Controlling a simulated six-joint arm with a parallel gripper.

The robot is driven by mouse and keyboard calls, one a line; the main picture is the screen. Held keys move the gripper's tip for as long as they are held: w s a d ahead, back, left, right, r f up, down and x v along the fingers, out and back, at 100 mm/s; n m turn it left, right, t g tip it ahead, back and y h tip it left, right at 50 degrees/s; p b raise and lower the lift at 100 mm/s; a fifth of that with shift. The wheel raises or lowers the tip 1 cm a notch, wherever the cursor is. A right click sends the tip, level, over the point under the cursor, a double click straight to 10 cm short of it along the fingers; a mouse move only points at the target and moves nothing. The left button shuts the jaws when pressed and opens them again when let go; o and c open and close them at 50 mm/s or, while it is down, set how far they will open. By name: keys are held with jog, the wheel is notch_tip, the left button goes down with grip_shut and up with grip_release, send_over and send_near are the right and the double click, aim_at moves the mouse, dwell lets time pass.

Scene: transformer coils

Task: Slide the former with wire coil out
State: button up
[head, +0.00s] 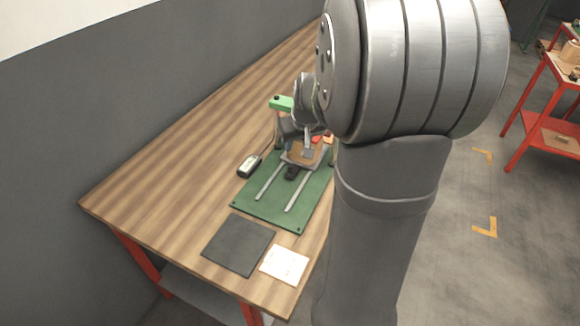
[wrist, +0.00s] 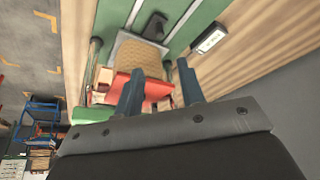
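In the wrist view, a tan wire coil (wrist: 145,52) sits on a grey sliding plate (wrist: 120,46) with a black knob (wrist: 153,24) beyond it. A red part (wrist: 152,88) lies on the near side of the coil. My gripper (wrist: 158,80) has its two fingers apart, and the red part shows between and behind them. I cannot tell whether they touch it. In the head view, the coil (head: 297,154) is at the far end of two rails (head: 269,181) on a green base (head: 262,207). My arm hides part of the fixture.
A green-topped fixture post (head: 282,103) stands behind the coil. A black mat (head: 238,244) and a white sheet (head: 284,264) lie near the front edge. The table's left side is clear.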

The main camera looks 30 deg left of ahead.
aim_at(290, 166)
jog(key=x, duration=1.5)
jog(key=shift+a+f, duration=0.1)
jog(key=shift+f, duration=0.25)
grip_shut()
